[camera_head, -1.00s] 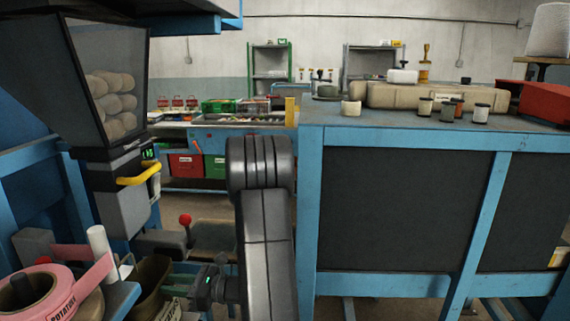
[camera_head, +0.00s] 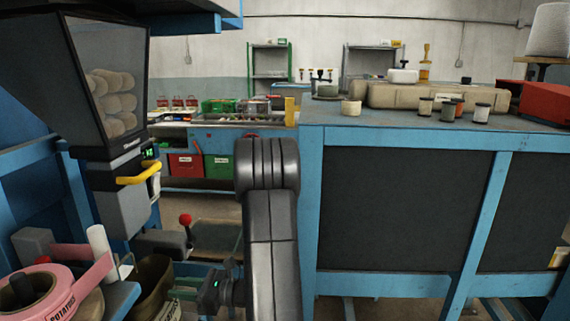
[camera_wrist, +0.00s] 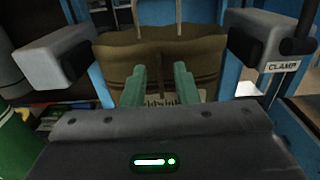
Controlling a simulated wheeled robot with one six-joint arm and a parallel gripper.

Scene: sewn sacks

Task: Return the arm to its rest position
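My arm stands upright in the middle of the head view, with my gripper (camera_head: 184,287) low beside it, to the right of a brown sack (camera_head: 152,284). In the wrist view, my gripper (camera_wrist: 160,68) shows two teal fingers with a gap between them. They point toward the brown sack (camera_wrist: 200,55), which hangs open-mouthed between two grey clamp blocks (camera_wrist: 52,55). Part of its print shows between and beside the fingers. I see nothing held in the gap. The sack's lower part is hidden behind my gripper body.
A blue-framed bench (camera_head: 310,190) with dark panels stands close on the right of my arm. A hopper of potatoes (camera_head: 112,100), a yellow handle (camera_head: 138,174), a red-knobbed lever (camera_head: 185,220) and a pink label roll (camera_head: 40,295) are at left. Crates stand behind.

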